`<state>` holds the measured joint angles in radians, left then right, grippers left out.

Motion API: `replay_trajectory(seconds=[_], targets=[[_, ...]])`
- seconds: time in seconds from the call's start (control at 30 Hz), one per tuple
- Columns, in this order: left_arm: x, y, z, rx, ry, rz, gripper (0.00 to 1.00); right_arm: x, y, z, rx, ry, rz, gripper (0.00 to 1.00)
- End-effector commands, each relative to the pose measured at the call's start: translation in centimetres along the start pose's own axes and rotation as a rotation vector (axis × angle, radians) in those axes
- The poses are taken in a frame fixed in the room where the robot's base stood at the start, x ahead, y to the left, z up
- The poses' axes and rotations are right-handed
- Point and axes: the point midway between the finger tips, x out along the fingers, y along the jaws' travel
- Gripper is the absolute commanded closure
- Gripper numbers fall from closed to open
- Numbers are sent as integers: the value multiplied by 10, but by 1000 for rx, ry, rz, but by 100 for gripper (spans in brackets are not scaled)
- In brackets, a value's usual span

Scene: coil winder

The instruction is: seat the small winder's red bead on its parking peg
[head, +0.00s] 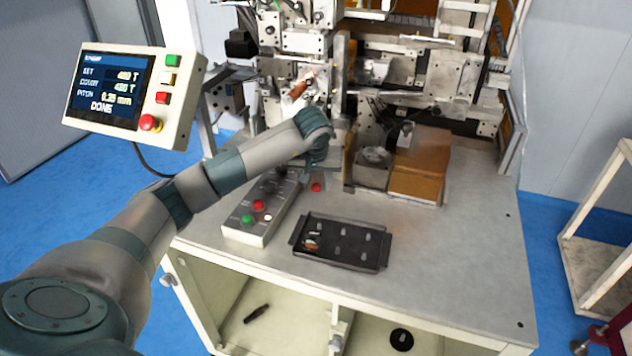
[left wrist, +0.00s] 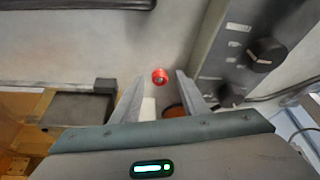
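The red bead (head: 316,187) is a small ring with a dark centre, low on the worktop beside the control box. In the left wrist view the bead (left wrist: 159,76) shows between the tips of my left gripper (left wrist: 160,82). The two fingers are apart, with gaps on both sides of the bead. I cannot tell how far below the tips it lies. In the head view my left gripper (head: 318,168) points down just above the bead, its fingers mostly hidden. I cannot make out the parking peg. My right gripper is not in view.
A control box (head: 240,228) with a knob and coloured buttons stands left of the bead. A black tray (head: 345,258) with several pegs and a copper coil (head: 311,243) lies in front. The winding machine (head: 375,70) rises behind. The worktop's right side (head: 460,240) is clear.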

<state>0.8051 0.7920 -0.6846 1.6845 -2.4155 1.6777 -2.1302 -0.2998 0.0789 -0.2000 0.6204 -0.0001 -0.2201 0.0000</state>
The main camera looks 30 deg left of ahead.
Motion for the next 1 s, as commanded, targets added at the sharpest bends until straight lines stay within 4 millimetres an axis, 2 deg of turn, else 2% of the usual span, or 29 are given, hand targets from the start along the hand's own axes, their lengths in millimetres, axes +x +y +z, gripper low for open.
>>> replay_trajectory(seconds=[0.27, 0.47, 0.67, 1.0], targets=[[-1, 0, 0, 0, 0, 0, 60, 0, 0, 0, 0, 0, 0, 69], [-11, 1, -1, 1, 2, 3, 60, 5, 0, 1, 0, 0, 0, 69], [-37, 0, -1, 2, 5, 2, 60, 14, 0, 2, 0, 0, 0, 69], [-104, 1, -1, 0, 5, 2, 60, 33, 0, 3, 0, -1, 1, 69]])
